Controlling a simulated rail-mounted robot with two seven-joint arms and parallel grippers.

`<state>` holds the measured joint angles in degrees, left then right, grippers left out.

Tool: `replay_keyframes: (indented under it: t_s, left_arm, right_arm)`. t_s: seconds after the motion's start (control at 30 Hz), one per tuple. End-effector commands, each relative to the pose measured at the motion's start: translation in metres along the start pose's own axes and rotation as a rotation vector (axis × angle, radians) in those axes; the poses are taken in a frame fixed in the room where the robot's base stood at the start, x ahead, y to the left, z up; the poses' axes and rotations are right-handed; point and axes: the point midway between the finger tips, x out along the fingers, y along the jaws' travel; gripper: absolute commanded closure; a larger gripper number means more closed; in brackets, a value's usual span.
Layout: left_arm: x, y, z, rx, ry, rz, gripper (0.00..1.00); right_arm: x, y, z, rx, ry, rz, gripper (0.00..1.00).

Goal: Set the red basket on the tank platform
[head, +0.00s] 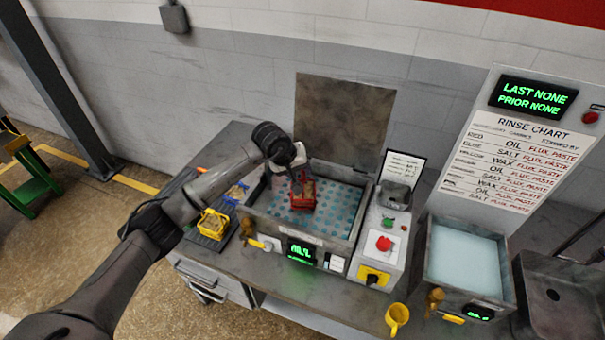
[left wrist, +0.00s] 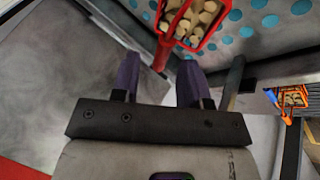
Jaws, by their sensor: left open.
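The red basket (head: 304,198) stands on the dotted tank platform (head: 334,215) inside the left tank, towards its back left. In the left wrist view the red basket (left wrist: 196,20) holds several pale tan pieces, and the blue-dotted platform (left wrist: 272,20) shows beside it. My left gripper (head: 299,180) is at the red basket, with its dark fingers reaching down to it in the head view. In the left wrist view the gripper (left wrist: 158,75) has its two purplish fingers apart, with a red handle bar between or just beyond them. My right gripper is out of view.
A yellow basket (head: 213,224) and a blue one (head: 237,191) stand on the bench left of the tank. A raised lid (head: 343,125) stands behind the tank. A control box (head: 384,245), a yellow mug (head: 397,317) and a second tank (head: 465,258) are to the right.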

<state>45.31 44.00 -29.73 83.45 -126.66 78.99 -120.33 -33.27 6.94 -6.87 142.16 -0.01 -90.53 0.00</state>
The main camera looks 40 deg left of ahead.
Motion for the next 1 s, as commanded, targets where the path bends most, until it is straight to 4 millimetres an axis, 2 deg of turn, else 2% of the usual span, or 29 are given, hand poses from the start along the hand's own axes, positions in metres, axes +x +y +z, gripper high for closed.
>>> replay_keyframes:
  t_s: [0.1,0.3,0.53,0.7,0.83,0.93,1.0]
  left_arm:
    - [-0.024,-0.001,-0.001,0.002,0.004,0.001,0.59]
    - [-0.059,-0.001,0.0,0.002,0.003,0.0,0.59]
    - [-0.085,0.0,0.0,0.0,0.002,-0.001,0.59]
    - [-0.091,0.0,0.0,0.001,0.0,0.0,0.59]
    - [-0.089,0.003,0.005,-0.007,-0.013,0.019,0.59]
    - [-0.075,0.02,0.028,-0.047,-0.069,0.112,0.59]
    - [-0.062,0.041,0.058,-0.117,-0.153,0.236,0.59]
  right_arm:
    - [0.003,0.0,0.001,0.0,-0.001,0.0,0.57]
    - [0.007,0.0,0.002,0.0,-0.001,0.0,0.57]
    - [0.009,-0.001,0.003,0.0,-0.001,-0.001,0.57]
    - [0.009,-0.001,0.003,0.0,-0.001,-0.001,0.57]
    - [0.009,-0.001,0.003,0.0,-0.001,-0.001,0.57]
    - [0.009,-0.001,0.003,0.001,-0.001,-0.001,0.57]
    - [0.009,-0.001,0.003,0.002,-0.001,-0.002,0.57]
